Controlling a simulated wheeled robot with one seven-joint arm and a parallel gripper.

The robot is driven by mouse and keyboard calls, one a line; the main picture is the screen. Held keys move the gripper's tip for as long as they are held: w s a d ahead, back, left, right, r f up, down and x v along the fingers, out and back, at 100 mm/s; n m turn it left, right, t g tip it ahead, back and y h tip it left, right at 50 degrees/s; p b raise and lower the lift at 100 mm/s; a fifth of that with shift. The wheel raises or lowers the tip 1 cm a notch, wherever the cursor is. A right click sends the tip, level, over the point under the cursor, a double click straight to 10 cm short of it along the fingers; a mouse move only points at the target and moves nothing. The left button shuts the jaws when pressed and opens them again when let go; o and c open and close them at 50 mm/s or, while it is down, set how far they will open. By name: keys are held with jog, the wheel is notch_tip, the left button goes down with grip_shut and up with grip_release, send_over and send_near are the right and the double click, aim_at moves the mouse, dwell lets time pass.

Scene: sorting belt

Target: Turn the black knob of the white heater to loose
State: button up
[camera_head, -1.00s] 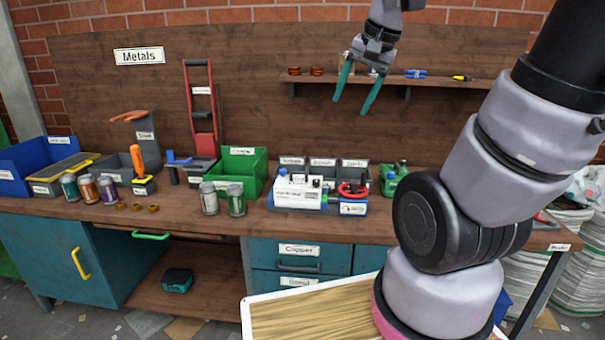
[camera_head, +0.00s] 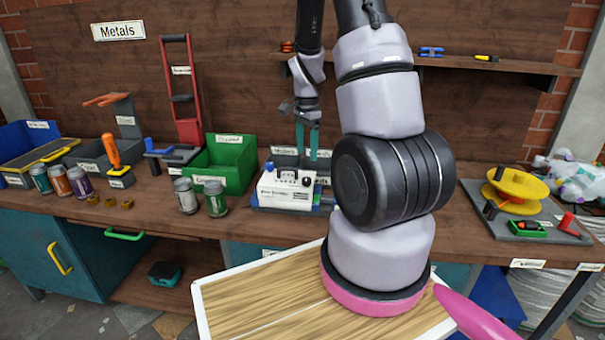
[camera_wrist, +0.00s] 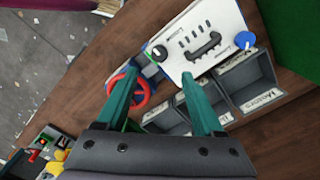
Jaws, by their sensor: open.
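The white heater (camera_head: 287,192) stands on the bench, left of my arm in the head view. It also shows at the top of the wrist view (camera_wrist: 205,50), with a black handle, slots and a blue knob (camera_wrist: 245,40). Its black knob (camera_head: 307,181) is at the right end of its top in the head view. In the wrist view the black knob (camera_wrist: 160,52) lies just beyond the gap between my fingertips. My gripper (camera_head: 307,150) points down above and behind the heater, open and empty. Its teal fingers (camera_wrist: 158,77) show apart, with no contact visible.
A red handwheel (camera_wrist: 128,90) is close beside my left finger in the wrist view. Grey labelled bins (camera_wrist: 250,85) stand behind the heater. A green bin (camera_head: 222,165) and cans (camera_head: 186,195) are to its left. A yellow reel (camera_head: 515,187) is on the right.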

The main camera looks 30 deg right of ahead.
aim_at(306, 179)
notch_tip(306, 179, down, 10)
jog(key=shift+r, duration=0.25)
grip_shut()
